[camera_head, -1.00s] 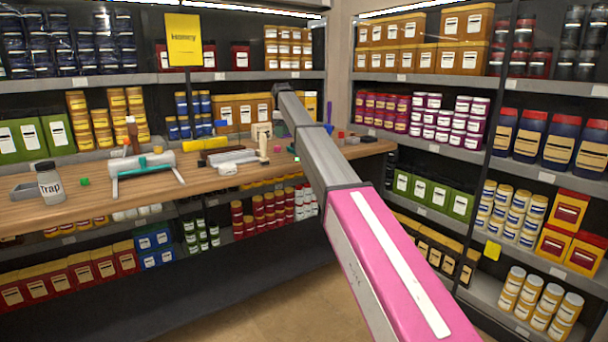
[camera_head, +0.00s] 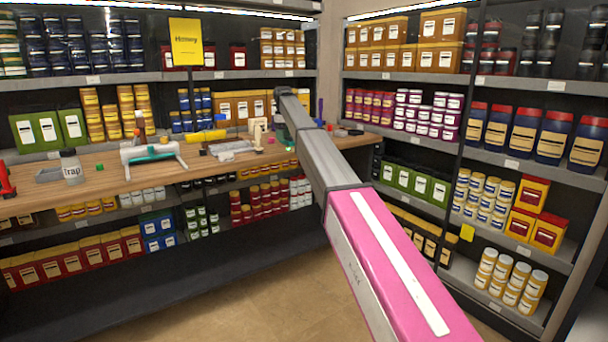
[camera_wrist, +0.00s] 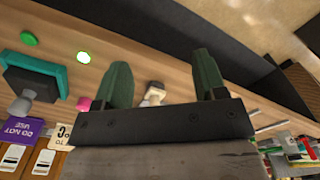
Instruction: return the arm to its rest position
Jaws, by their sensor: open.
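My gripper (camera_wrist: 163,82) shows in the wrist view with its two green fingers apart and nothing between them. It is open and empty, and the wooden bench (camera_wrist: 180,45) lies beyond the fingers. In the head view my arm reaches out toward the bench (camera_head: 110,187), and the gripper itself is hidden behind the arm. A white frame with a teal bar (camera_head: 155,152) stands on the bench, left of my arm.
A yellow cylinder (camera_head: 206,136) and small parts lie on the bench near the arm. Stocked shelves (camera_head: 420,78) rise behind and to the right. Bare floor (camera_head: 250,285) shows below the bench. A red object (camera_head: 6,180) stands at the far left.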

